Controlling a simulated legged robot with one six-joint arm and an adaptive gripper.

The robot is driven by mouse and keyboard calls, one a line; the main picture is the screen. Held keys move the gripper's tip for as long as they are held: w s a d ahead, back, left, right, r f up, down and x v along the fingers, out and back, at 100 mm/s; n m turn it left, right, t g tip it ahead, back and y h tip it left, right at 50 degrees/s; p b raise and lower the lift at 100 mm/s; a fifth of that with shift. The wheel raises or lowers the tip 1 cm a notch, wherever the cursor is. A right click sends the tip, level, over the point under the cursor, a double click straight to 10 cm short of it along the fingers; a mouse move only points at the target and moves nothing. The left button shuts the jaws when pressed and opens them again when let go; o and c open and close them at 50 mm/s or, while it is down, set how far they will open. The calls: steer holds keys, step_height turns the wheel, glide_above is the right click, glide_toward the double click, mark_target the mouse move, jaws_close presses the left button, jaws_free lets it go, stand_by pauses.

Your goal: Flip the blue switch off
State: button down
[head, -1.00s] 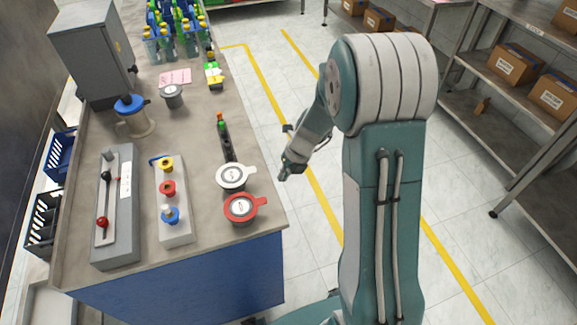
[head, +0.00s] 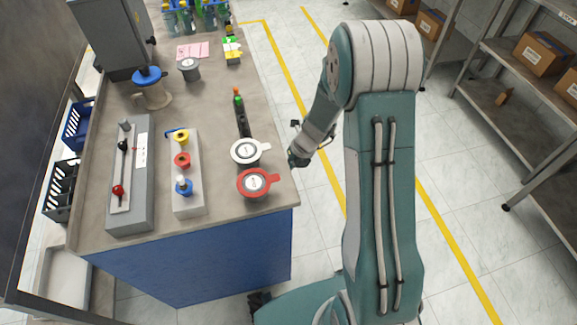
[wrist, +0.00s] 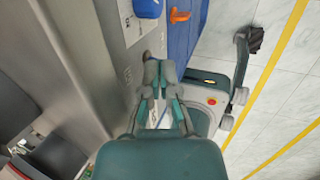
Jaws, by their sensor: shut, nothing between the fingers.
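A grey switch box (head: 189,207) lies on the bench near its front edge, with three coloured switches in a row. The blue switch (head: 184,187) is nearest the front and has a pale, upright-looking tip; its exact setting is too small to tell. The red switch (head: 182,160) is in the middle and the yellow switch (head: 181,137) is at the back. My gripper (head: 297,160) is beyond the bench's right edge, right of the switch box and apart from it. In the wrist view my gripper (wrist: 160,72) has its fingers together and empty.
A grey lever panel (head: 143,205) with a red knob lies left of the box. Shelves (head: 535,180) stand at right; the floor between is clear.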

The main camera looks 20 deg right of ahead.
steer(key=shift+d+f+y, duration=0.2)
steer(key=shift+d+y, duration=0.1)
steer(key=shift+y, duration=0.6)
steer(key=y, duration=0.2)
steer(key=f+y, duration=0.1)
steer(key=y, duration=0.2)
steer(key=shift+d+f+y, duration=0.25)
steer(key=shift+d+y, duration=0.05)
steer(key=shift+d, duration=0.1)
steer(key=shift+r, duration=0.75)
